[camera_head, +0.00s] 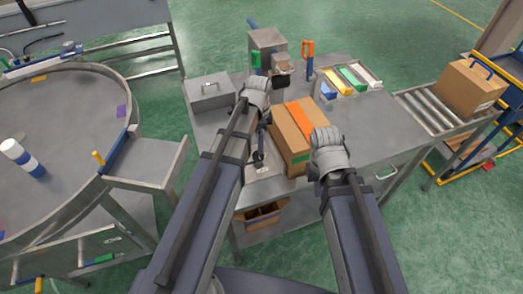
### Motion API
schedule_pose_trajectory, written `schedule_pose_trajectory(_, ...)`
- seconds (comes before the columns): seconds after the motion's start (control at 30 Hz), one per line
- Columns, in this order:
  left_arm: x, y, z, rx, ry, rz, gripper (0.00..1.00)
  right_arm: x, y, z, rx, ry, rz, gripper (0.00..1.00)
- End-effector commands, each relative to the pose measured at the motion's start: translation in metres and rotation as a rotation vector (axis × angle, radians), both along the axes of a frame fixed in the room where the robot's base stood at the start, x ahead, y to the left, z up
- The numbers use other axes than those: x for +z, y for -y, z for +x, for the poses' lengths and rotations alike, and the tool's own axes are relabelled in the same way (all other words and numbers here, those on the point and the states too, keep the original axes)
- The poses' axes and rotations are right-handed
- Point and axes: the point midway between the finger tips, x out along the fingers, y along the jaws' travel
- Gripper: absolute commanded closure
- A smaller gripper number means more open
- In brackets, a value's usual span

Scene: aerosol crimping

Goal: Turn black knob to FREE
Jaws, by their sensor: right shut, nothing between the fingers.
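A grey box-shaped machine (266,45) stands at the back of the work table, with a green part on its left and a blue lever on top. A small dark part (282,80) shows at its front; I cannot tell if this is the black knob, and no FREE marking is legible. My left gripper (262,88) is in front of the machine, close to that dark part; its fingers are not clear. My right gripper (323,140) is at the right edge of the cardboard box, shut and empty, its fingertips mostly hidden by the wrist.
A cardboard box (289,155) with an orange strip lies between my arms. A grey metal case (210,93) is at left, a tray of coloured items (352,78) at back right. A roller conveyor (432,108) adjoins on the right. The table's right part is clear.

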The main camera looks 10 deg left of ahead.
Motion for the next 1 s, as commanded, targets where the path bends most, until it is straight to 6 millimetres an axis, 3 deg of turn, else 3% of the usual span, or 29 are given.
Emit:
schedule_pose_trajectory(0.6,-0.071,0.0,0.0,0.001,0.0,0.0,0.17,-0.071,0.0,0.0,0.0,0.0,0.0,1.0)
schedule_pose_trajectory(1.0,-0.074,0.0,0.0,0.001,0.0,0.0,0.18,-0.074,0.0,0.0,0.0,0.0,0.0,1.0)
